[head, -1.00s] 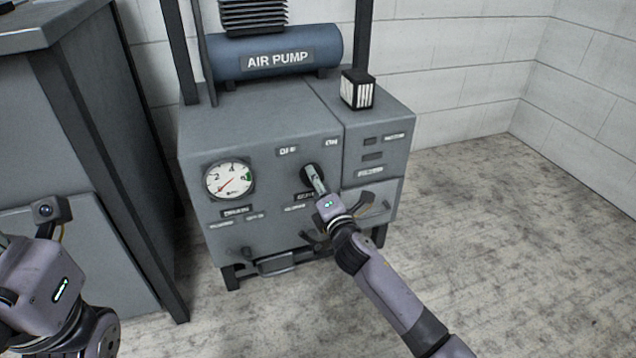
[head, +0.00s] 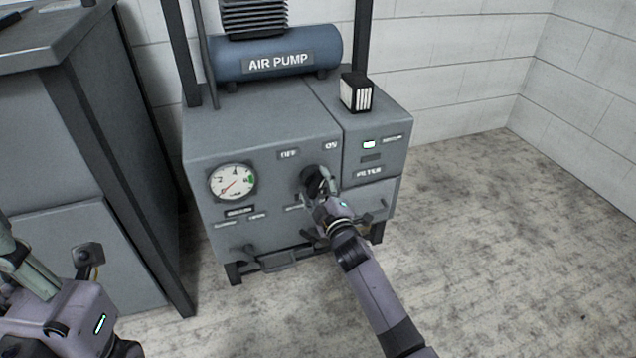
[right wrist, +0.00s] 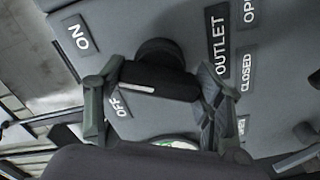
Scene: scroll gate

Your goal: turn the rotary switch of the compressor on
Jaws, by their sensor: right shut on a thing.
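The compressor (head: 260,150) is a grey cabinet with an AIR PUMP tank on top. Its black rotary switch (head: 311,176) sits on the front panel below the OFF label (head: 289,154) and the ON label (head: 331,146). My right gripper (head: 322,188) is at the switch and partly hides it. In the right wrist view, its fingers (right wrist: 160,98) hold the sides of the black switch (right wrist: 155,78), which has a white line. My left gripper (head: 28,268) is at the lower left, away from the compressor; its fingertips are not clear.
A pressure gauge (head: 232,182) is left of the switch. A small lamp (head: 369,144) on the right panel is lit white. A grey cabinet (head: 75,170) stands at the left. The floor (head: 500,240) at the right is clear.

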